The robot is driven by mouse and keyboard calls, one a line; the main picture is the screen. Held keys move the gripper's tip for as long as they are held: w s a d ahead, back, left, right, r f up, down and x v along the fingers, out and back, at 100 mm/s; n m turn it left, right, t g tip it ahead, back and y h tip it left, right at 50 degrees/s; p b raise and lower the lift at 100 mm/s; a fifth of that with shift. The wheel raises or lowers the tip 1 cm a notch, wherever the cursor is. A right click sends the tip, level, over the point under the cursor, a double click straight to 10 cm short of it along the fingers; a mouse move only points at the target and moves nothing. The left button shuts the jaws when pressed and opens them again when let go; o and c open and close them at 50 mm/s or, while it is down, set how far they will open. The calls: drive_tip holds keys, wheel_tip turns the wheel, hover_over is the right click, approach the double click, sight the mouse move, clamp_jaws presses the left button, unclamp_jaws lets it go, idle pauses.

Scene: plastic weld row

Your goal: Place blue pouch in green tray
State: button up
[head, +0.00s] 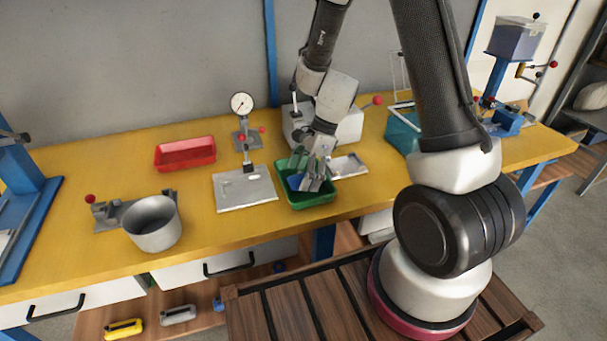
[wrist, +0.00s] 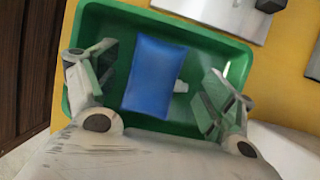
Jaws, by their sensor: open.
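The green tray (head: 309,200) sits on the yellow bench near its front edge, and it fills much of the wrist view (wrist: 233,55). The blue pouch (wrist: 155,76) lies inside the green tray, left of the tray's middle in the wrist view. In the head view only a small part of the blue pouch (head: 294,182) shows beside my fingers. My gripper (head: 312,178) is over the tray. In the wrist view my gripper (wrist: 155,88) is open, with one finger on each side of the pouch and a gap to both. A small whitish piece shows at the pouch's right side.
A red tray (head: 185,153) stands to the left on the yellow bench (head: 100,250). A grey pot (head: 153,224) stands at front left. A white machine (head: 345,124) is behind the tray.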

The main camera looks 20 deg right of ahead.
drive_tip(key=v, duration=1.2)
drive_tip(key=s+d+r+n+t+h, duration=0.2)
drive_tip(key=s+d+r+n, duration=0.3)
drive_tip(key=s+r+n, duration=0.3)
drive_tip(key=s+d+r+n+t+h, duration=0.2)
drive_tip(key=s+d+r+n, duration=0.3)
drive_tip(key=s+r+n, duration=0.4)
drive_tip(key=s+n, duration=0.1)
drive_tip(key=s, duration=0.1)
drive_tip(key=shift+s+t+h, duration=0.25)
drive_tip(key=shift+t+h, duration=0.05)
